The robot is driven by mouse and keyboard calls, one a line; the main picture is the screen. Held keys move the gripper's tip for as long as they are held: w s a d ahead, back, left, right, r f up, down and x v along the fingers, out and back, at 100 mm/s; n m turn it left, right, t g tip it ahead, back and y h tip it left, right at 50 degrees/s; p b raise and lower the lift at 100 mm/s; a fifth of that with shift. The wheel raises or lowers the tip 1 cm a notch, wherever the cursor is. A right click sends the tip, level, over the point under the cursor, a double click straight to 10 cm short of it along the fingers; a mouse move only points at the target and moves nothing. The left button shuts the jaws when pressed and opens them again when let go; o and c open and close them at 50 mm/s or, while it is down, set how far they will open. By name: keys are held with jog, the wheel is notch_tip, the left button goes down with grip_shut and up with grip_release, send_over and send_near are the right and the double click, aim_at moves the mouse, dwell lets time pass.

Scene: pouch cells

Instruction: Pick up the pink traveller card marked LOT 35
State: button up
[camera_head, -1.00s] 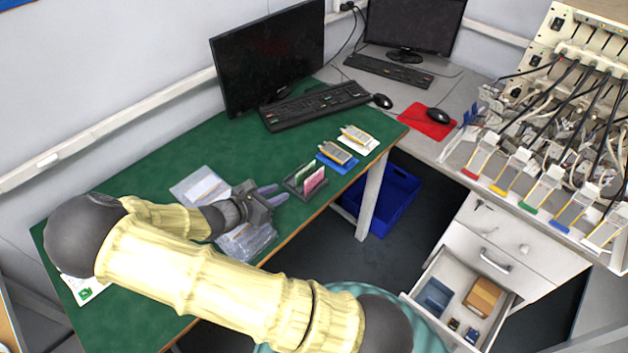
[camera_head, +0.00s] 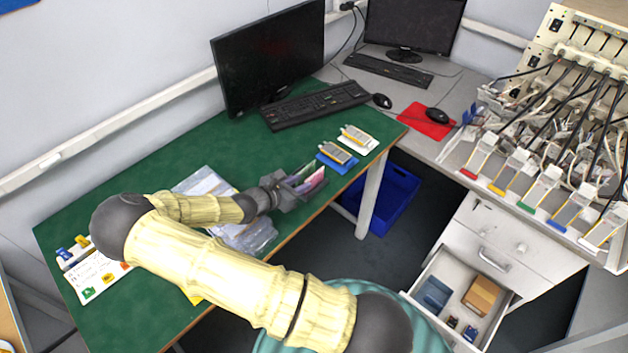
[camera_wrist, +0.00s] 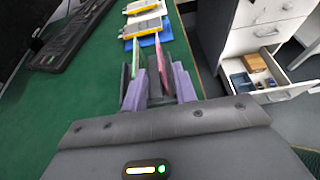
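The pink card (camera_head: 312,181) stands upright in a small dark holder (camera_head: 290,203) near the table's front edge. Its lettering cannot be read. A pale green card (camera_wrist: 136,54) stands to its left in the wrist view. My gripper (camera_head: 295,187) has reached the holder. In the wrist view my gripper (camera_wrist: 166,72) has its two purple fingers apart, with the pink card (camera_wrist: 161,58) in the gap between them. I cannot tell whether either finger touches the card. The fingers hide part of the holder (camera_wrist: 125,76).
Beyond the holder lie a blue mat (camera_head: 337,163) and a white mat (camera_head: 357,144), with pouch cells on them. Clear plastic bags (camera_head: 205,181) lie behind my wrist. A keyboard (camera_head: 315,105) and monitor (camera_head: 268,62) stand at the back. A drawer (camera_head: 455,300) is open at lower right.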

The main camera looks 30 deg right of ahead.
aim_at(308, 179)
jog(key=x, duration=0.4)
jog(key=shift+r+p, duration=0.1)
jog(key=shift+p, duration=0.25)
grip_shut()
